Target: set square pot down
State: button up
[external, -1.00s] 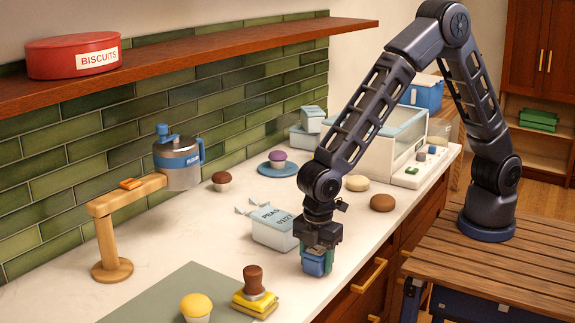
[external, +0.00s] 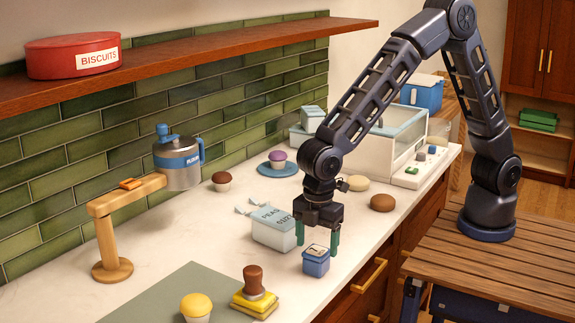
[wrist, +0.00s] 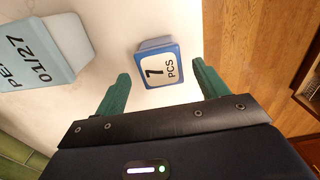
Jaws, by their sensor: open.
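The square pot (external: 316,261) is a small blue block-shaped pot with a white label on top. It stands upright on the white counter near its front edge. In the wrist view the pot (wrist: 157,64) shows its label, "7 PCS". My gripper (external: 318,238) is open and empty, with green fingers spread apart, just above and behind the pot in the external view. In the wrist view the open fingers (wrist: 161,86) are on either side of and short of the pot, with a gap to it.
A pale box marked "PEAS 01/27" (external: 272,231) stands left of the pot. Brown (external: 382,202) and tan buns lie behind. A yellow stack with a brown-topped stamp (external: 253,289) stands front left on the counter. Bare counter lies around the pot.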

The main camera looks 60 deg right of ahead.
aim_at(317, 249)
notch_tip(317, 249, up, 7)
jog(key=shift+f, duration=0.1)
dwell(0.3)
jog(key=shift+w+d+r, duration=0.15)
jog(key=shift+d+r, duration=0.05)
jog(key=shift+d, duration=0.05)
jog(key=w+d+r+m, duration=0.2)
jog(key=w+d+r, duration=0.2)
jog(key=d, duration=0.4)
jog(key=w+d+r+m, duration=0.25)
jog(key=d+r, duration=0.25)
jog(key=d, duration=0.3)
jog(key=d+r+m+t, duration=0.1)
jog(key=d+r+m, duration=0.2)
jog(key=d, duration=0.8)
jog(key=d+r+m+t, duration=0.15)
jog(key=d+r, duration=0.25)
jog(key=d, duration=0.7)
jog(key=s+d+m+t, duration=0.1)
jog(key=s+d+m, duration=0.3)
jog(key=s+d, duration=0.3)
jog(key=s+d+f+m+t, duration=0.1)
jog(key=s+d+m, duration=0.4)
jog(key=d, duration=0.8)
jog(key=shift+s+d, duration=0.3)
jog(key=shift+s, duration=0.65)
